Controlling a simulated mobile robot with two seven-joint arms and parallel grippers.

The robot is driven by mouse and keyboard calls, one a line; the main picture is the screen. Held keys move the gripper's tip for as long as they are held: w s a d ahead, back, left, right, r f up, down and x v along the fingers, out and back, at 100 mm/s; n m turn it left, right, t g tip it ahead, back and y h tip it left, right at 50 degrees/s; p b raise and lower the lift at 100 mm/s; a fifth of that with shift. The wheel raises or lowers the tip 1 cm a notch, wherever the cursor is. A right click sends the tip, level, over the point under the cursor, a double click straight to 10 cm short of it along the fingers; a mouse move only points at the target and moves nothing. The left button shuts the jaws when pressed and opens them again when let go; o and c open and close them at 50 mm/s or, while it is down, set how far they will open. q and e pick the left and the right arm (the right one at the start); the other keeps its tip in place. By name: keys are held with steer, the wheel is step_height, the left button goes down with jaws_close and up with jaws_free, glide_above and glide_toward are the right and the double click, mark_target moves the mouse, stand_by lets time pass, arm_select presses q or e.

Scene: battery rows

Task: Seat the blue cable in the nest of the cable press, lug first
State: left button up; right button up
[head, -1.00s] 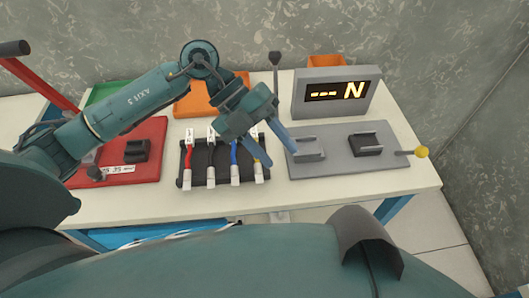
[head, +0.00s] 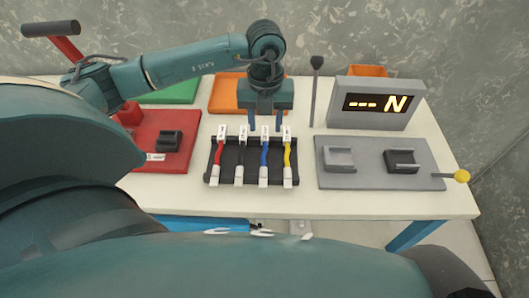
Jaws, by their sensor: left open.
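The blue cable (head: 264,155) lies in a black rack (head: 210,172) at the middle of the table, third from the left in its row. Its two ends are pale; one points to the back, one to the front. My left gripper (head: 265,124) is open, fingers pointing down, at the back end of the blue cable. The fingers show to either side of that end; I cannot tell their height above it. The cable press (head: 180,128) is the red base at the left, with a dark nest block (head: 169,140) on it. My right gripper is not in view.
Red (head: 219,150), black (head: 241,157) and yellow (head: 288,155) cables lie beside the blue one. A grey plate (head: 370,178) with two blocks and a display (head: 375,103) stands at the right. Orange (head: 226,95) and green (head: 181,93) trays lie behind. The table's front strip is clear.

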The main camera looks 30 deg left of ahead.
mark_target(265, 141)
arm_select(q)
steer(key=f, duration=0.5)
steer(key=shift+s+p, duration=0.2)
steer(key=shift+p, duration=0.15)
steer(key=shift+c, duration=0.3)
jaws_close()
